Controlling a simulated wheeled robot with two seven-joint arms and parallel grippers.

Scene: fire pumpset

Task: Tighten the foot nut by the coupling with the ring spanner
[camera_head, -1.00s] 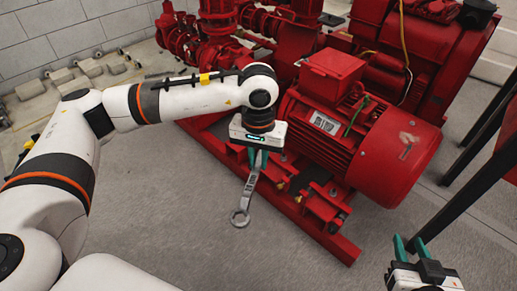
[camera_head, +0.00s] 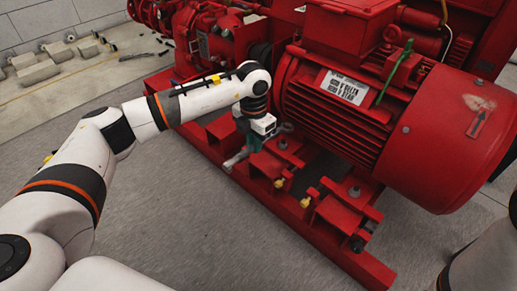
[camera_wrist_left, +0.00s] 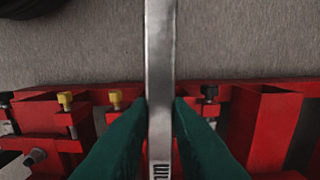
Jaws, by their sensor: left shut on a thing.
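My left gripper (camera_head: 248,145) is over the red base frame, beside the near foot of the red motor (camera_head: 345,100). Its green fingers are shut on the ring spanner, whose grey metal handle (camera_wrist_left: 160,60) runs straight between them in the left wrist view. In the head view the spanner is mostly hidden by the gripper; a short grey piece (camera_head: 235,160) shows at the fingers. The ring end cannot be made out. A foot nut (camera_head: 282,144) stands on the motor foot just right of the gripper; another (camera_head: 354,191) is further right. My right gripper is out of view.
The red base frame (camera_head: 330,243) runs diagonally below the motor, with yellow-capped bolts (camera_head: 305,202) sticking out near the feet. Red pump parts (camera_head: 215,45) stand behind my left arm. The grey floor (camera_head: 190,220) in front is clear. Loose blocks (camera_head: 38,72) lie at the far left.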

